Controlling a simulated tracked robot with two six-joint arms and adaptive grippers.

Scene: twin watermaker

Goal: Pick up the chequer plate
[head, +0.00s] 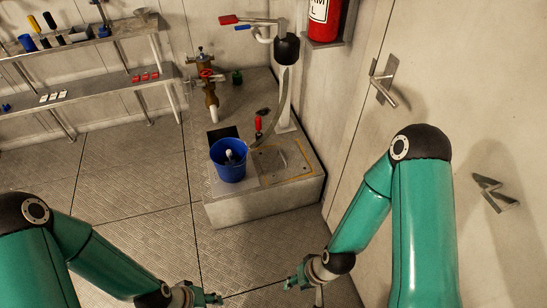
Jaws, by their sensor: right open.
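A grey plate (285,163), which looks like the chequer plate, lies flat on top of the low plinth (260,210), with yellow marking along its edges. Its surface pattern is too small to make out. My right gripper (293,283) is open and empty at the bottom of the head view, in front of the plinth and apart from the plate. My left gripper (212,298) is low at the bottom edge, left of the right one. Its fingers are too small to tell whether they are open or shut.
A blue bucket (228,161) stands on the plinth left of the plate. A red-handled tool (258,125), a hand pump (286,80) with a hose and a brass valve pipe (210,95) are behind. A door (450,90) bounds the right side. Floor in front is clear.

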